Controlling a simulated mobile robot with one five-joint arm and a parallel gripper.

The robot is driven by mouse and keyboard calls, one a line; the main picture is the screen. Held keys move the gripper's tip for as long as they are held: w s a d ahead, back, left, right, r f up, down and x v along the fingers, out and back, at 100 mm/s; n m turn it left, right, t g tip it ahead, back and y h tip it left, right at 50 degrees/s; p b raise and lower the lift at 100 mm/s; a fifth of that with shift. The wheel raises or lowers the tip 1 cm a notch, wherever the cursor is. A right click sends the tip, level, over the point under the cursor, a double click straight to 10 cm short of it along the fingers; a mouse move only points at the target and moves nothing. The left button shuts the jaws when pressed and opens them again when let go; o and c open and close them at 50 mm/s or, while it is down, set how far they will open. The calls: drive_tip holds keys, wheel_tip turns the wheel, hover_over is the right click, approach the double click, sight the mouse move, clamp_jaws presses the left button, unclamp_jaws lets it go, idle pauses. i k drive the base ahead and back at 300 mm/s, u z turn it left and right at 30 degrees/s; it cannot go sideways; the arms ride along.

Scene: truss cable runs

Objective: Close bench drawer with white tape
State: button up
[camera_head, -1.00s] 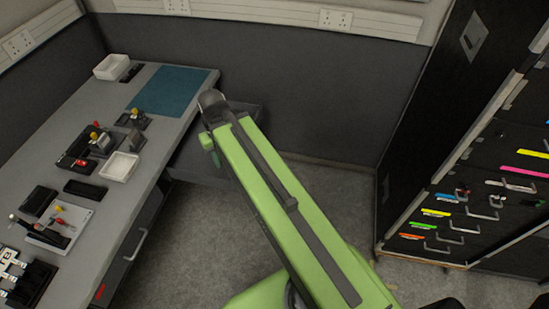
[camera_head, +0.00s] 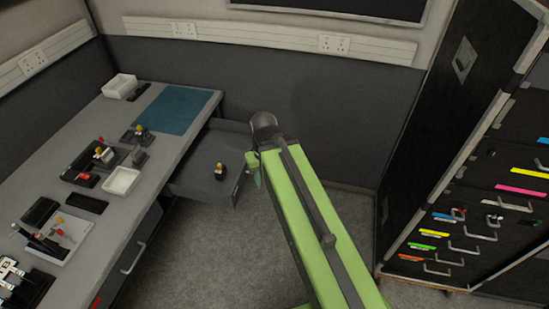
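A bench drawer (camera_head: 190,178) stands pulled out from the right side of the grey bench, below the blue mat. A small dark item with a yellow top (camera_head: 220,172) is in it. The drawer's front end is at its right; no white tape can be made out on it from here. My green arm reaches up from the bottom right. The end of my arm, with my gripper (camera_head: 256,174), shows just right of the drawer's front end. The arm hides most of the gripper, so its fingers and any contact with the drawer cannot be made out.
The bench top (camera_head: 150,175) holds white trays, dark tools and a blue mat (camera_head: 177,110). Another bench drawer with a handle (camera_head: 135,257) and red tape is shut nearer me. A dark cabinet (camera_head: 460,200) with coloured labels stands at the right. Clear floor (camera_head: 215,255) lies between.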

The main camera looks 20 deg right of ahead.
sight(228, 142)
drive_tip(key=i, duration=1)
drive_tip(key=z, duration=0.25)
drive_tip(key=k, duration=0.5)
drive_tip(key=u, duration=0.85)
drive_tip(key=i, duration=0.65)
drive_tip(key=u, duration=0.25)
